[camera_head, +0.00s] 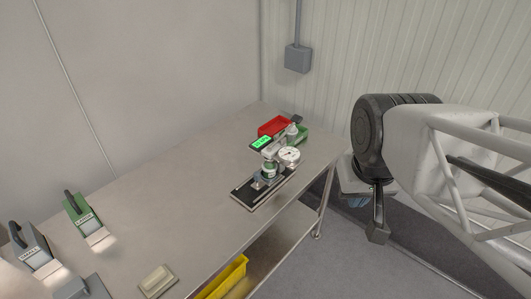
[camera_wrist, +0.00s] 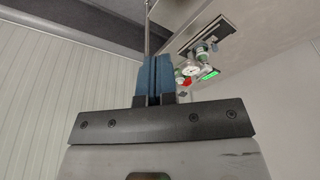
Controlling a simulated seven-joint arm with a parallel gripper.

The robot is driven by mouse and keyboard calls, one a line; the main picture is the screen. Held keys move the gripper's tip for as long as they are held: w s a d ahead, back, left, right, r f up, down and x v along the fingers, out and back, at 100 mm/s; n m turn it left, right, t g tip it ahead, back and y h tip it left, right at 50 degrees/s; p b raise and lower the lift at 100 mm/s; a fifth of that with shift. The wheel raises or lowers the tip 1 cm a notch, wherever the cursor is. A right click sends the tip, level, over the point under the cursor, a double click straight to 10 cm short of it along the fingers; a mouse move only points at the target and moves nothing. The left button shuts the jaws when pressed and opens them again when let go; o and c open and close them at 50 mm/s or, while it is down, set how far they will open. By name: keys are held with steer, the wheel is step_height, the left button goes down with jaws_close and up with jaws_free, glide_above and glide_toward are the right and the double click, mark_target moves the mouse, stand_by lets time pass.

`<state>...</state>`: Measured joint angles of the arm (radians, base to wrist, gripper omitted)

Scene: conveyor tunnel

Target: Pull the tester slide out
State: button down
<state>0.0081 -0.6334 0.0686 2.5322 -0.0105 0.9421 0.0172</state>
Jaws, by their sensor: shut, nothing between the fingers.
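The tester (camera_head: 268,170) stands on a dark base plate (camera_head: 247,193) near the table's right edge. It has a lit green display (camera_head: 261,142) and a round white dial (camera_head: 289,156). Its slide cannot be clearly told apart from the base at this size. The tester also shows in the wrist view (camera_wrist: 200,50), upside down beyond my fingers. My gripper (camera_wrist: 153,80) has blue fingers pressed together with nothing between them.
A red bin (camera_head: 274,127) and a green bin (camera_head: 301,135) stand behind the tester. Green (camera_head: 84,219) and grey (camera_head: 36,250) handled devices and a beige box (camera_head: 157,281) are at the lower left. A yellow bin (camera_head: 222,277) sits on the lower shelf. The middle tabletop is clear.

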stand_by(0.3)
steer(key=c, duration=1.4)
jaws_free()
steer(key=o, duration=0.4)
steer(key=shift+w+n, duration=0.3)
steer(key=shift+w, duration=0.2)
steer(key=shift+o, duration=0.4)
steer(key=w+a+f+n+h, duration=0.1)
steer(key=w+f+n, duration=0.1)
steer(key=w+n, duration=0.4)
steer(key=w, duration=0.3)
steer(key=shift+w+a+f+n, duration=0.2)
steer(key=shift+a+f+n, duration=0.15)
steer(key=shift+n, duration=0.05)
steer(key=w+a+f+n, duration=0.8)
steer(key=w+f+n, duration=0.1)
steer(key=w+n, duration=0.2)
steer(key=w+a+f+n+t+h, duration=0.1)
steer(key=w+a+f+n, duration=0.8)
steer(key=w+f+n, duration=0.1)
steer(key=shift+w+a+f+n, duration=0.25)
steer(key=shift+w+n, duration=0.25)
steer(key=shift+w, duration=0.25)
steer(key=shift+f, duration=0.15)
